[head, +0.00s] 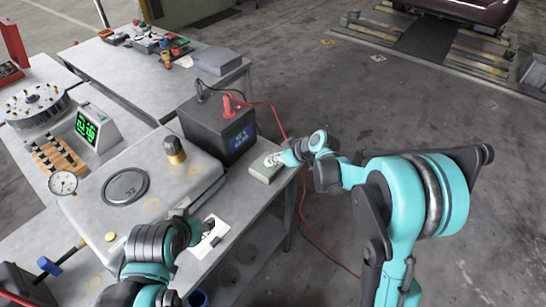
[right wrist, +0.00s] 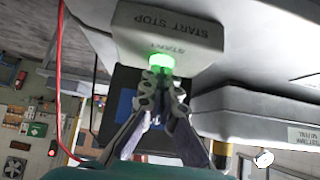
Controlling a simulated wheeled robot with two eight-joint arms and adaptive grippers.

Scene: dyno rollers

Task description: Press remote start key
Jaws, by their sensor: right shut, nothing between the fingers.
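The remote box (head: 262,172) is a small pale box on the right edge of the bench in the head view. In the right wrist view the box (right wrist: 175,30) carries the words START STOP, and its green start key (right wrist: 161,62) glows. My right gripper (head: 275,159) is at the box; its closed fingertips (right wrist: 158,82) are right at the green key, partly covering it. Whether they touch it I cannot tell for sure. My left gripper (head: 210,230) is low over a white plate (head: 218,239) at the bench's front; its fingers are too small to read.
A dark battery-like box (head: 220,128) with red and black leads stands behind the remote box. A red cable (head: 303,205) hangs off the bench to the floor. Open floor lies right.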

